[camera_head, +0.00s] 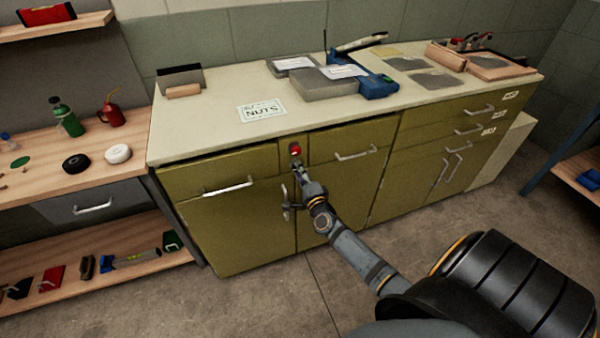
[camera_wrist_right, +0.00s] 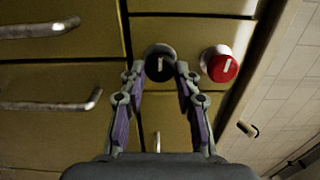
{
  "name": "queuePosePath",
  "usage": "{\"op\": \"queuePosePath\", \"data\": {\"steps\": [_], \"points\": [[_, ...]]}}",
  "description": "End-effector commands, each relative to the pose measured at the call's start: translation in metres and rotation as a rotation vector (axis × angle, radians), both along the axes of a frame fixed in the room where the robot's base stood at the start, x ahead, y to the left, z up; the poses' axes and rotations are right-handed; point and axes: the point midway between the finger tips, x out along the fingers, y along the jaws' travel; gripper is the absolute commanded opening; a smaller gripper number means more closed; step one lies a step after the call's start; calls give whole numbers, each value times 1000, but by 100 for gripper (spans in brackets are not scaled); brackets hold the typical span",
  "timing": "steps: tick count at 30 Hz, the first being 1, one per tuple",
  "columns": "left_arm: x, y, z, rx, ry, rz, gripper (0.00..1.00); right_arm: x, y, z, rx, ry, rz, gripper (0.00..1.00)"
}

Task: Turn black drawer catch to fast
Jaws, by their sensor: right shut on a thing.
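The black drawer catch (camera_wrist_right: 159,64) is a round knob with a pale line on its face, which runs up and down in the right wrist view. My right gripper (camera_wrist_right: 160,78) has its two fingertips on either side of the knob and is shut on it. In the head view this gripper (camera_head: 298,168) reaches the olive cabinet front just below a red catch (camera_head: 295,150) and hides the black one. The red catch (camera_wrist_right: 220,65) is right of the black one in the wrist view, apart from the fingers. My left gripper is not in view.
Drawer handles (camera_head: 228,187) and (camera_head: 356,155) stick out on both sides of the catches. A door handle (camera_head: 285,203) is close beside my right arm. The floor in front is clear.

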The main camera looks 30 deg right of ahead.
Motion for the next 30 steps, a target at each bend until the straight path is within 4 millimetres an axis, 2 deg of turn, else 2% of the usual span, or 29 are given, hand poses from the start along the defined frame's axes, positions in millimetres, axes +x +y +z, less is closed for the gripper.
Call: {"op": "queuePosePath", "data": {"steps": [2, 3, 7, 15, 18, 20, 30], "points": [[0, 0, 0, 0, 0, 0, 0, 0, 0, -1, 1, 2, 0, 0], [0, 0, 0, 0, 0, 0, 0, 0, 0, -1, 1, 2, 0, 36], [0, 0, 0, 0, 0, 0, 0, 0, 0, -1, 0, 2, 0, 53], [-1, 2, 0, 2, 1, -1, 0, 0, 0, 0, 0, 1, 0, 53], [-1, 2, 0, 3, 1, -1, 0, -7, 2, -1, -2, 1, 0, 53], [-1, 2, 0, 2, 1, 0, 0, -16, 4, -2, -1, 2, 0, 53], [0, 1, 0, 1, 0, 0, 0, -93, 22, -2, 0, 4, 1, 53]]}}
